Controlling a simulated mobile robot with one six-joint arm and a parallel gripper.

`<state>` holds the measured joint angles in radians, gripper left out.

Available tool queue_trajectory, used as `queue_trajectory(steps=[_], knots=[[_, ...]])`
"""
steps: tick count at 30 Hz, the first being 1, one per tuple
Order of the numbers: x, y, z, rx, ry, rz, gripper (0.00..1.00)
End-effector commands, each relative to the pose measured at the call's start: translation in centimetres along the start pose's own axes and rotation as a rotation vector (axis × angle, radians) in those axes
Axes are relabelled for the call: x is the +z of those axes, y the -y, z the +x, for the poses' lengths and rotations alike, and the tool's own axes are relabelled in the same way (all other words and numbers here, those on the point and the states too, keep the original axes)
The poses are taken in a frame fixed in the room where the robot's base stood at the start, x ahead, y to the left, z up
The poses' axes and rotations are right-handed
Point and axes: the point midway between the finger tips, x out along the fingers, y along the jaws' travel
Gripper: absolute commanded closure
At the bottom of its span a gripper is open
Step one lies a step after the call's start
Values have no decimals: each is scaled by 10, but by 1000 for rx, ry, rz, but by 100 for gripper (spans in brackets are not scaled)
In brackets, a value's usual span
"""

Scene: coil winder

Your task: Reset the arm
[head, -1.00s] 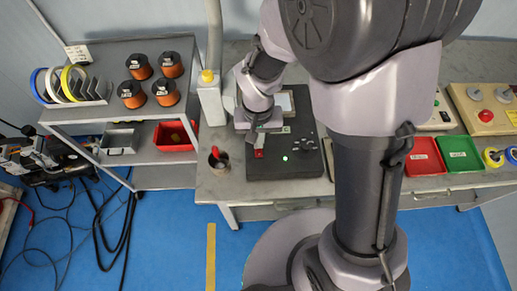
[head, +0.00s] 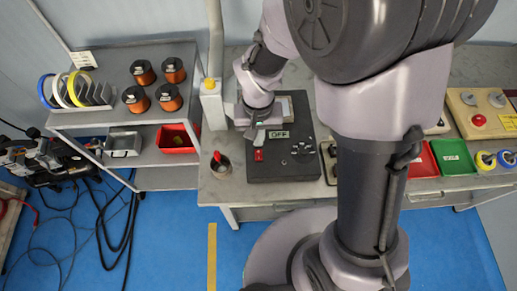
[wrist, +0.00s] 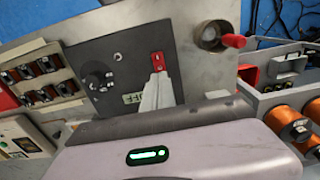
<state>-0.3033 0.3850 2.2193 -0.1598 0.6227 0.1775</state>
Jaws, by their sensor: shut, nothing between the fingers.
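My gripper (head: 256,133) is over the back part of a dark control box (head: 285,168) on the bench. Its pale fingers are together with nothing between them; in the wrist view the gripper (wrist: 158,75) points toward a red switch (wrist: 157,63) on the box face. The red switch (head: 259,155) is just in front of the fingertips in the head view, and a small gap seems to separate them. A label on the box reads OFF (head: 278,134). A black dial (wrist: 97,80) is beside it. The box's indicator (head: 285,162) is dark.
Red (head: 424,160) and green (head: 453,155) trays lie to the right. A shelf (head: 100,115) of copper spools stands at left.

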Motion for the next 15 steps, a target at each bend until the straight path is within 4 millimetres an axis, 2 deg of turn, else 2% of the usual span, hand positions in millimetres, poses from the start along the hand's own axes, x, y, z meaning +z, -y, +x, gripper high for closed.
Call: queue_trajectory(steps=[1, 5, 15], knots=[[0, 0, -10, 0, 0, 0, 100], [0, 0, -22, 0, 1, 1, 100], [0, 0, -20, 0, 1, 1, 100]])
